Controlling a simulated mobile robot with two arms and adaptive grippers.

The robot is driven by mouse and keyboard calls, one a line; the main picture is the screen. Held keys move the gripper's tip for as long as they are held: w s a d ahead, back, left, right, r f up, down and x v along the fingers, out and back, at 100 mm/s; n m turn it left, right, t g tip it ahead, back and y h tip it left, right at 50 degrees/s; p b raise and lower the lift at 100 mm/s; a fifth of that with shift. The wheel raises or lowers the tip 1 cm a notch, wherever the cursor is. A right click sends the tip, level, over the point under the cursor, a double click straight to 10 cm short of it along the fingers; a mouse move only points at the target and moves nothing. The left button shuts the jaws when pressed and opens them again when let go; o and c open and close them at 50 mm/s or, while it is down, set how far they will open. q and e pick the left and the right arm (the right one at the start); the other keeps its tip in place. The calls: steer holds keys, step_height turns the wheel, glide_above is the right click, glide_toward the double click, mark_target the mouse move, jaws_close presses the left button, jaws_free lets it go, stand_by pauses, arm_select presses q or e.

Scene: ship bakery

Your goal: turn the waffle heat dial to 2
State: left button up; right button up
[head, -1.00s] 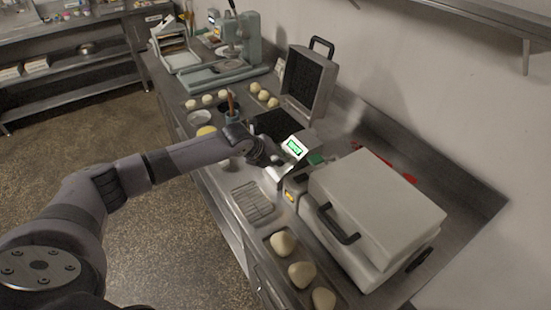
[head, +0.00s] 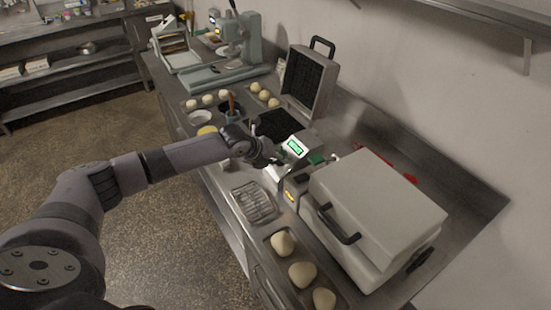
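The waffle iron (head: 312,80) stands open on the counter with its lid raised and dark plates showing. I cannot make out its heat dial; the front of the iron is partly hidden by my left arm. My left gripper (head: 272,161) is over the counter, close to the iron's near side and beside a small device with a lit green display (head: 295,147). Its fingers are too small and dark to tell whether they are open or shut, or whether they touch anything. My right gripper is not in view.
A closed pale press (head: 378,205) with a dark handle stands at the right. A wire rack (head: 253,202) and a tray with dough balls (head: 302,273) lie along the counter's front. A larger press (head: 240,45) stands at the back. The floor at left is clear.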

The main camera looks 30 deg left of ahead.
arm_select(q)
steer(key=o, duration=0.4)
steer(key=shift+r, duration=0.1)
steer(key=v, duration=1.2)
steer(key=shift+s, duration=0.1)
